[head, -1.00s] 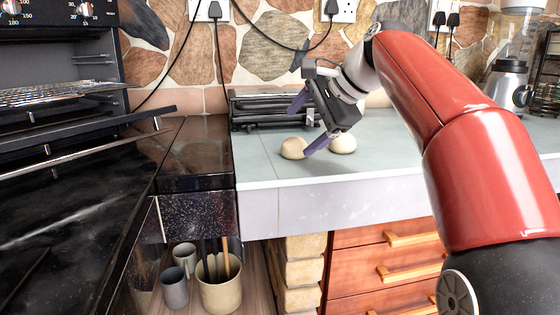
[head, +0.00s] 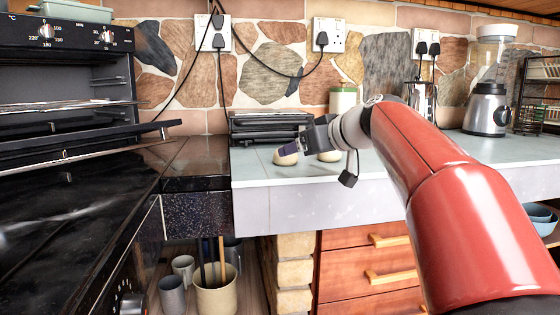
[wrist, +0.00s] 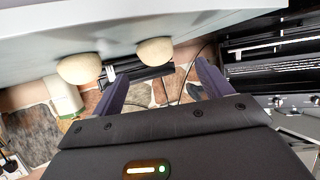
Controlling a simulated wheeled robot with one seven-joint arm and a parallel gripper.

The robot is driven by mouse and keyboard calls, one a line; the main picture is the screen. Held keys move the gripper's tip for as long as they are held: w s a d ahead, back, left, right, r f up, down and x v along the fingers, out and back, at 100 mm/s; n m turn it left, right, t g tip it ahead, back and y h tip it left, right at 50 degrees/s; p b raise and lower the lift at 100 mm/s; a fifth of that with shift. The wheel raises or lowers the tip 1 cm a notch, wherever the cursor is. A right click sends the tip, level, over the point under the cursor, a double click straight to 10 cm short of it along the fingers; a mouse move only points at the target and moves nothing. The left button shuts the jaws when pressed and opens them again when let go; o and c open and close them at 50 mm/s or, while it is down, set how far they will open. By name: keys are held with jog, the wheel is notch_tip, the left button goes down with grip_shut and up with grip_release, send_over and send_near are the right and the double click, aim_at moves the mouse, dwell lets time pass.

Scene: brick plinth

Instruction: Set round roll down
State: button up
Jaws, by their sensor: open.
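Two round, pale rolls rest on the grey-green counter (head: 262,178). The left roll (head: 286,159) is partly hidden behind my gripper, and the right roll (head: 329,156) sits a little to its right. In the wrist view, which is turned over, both the tan roll (wrist: 155,52) and the other roll (wrist: 80,68) sit against the counter surface, apart from each other. My gripper (head: 284,150) points left, low over the counter beside the rolls. Its dark purple fingers are spread in the wrist view (wrist: 160,78), with nothing held between them.
A black grill-like appliance (head: 265,124) stands behind the rolls against the stone wall. A jar (head: 343,101) and a blender (head: 486,108) stand farther right. An open oven (head: 70,75) is at left. The counter's front left part is clear.

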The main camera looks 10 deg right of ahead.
jog(key=x, duration=0.2)
jog(key=p+x, duration=0.1)
jog(key=x, duration=0.4)
jog(key=shift+w+d, duration=0.3)
jog(key=shift+c, duration=0.5)
jog(key=c, duration=1)
jog(key=shift+r, duration=0.1)
jog(key=shift+r+p, duration=3.35)
jog(key=shift+r, duration=6.55)
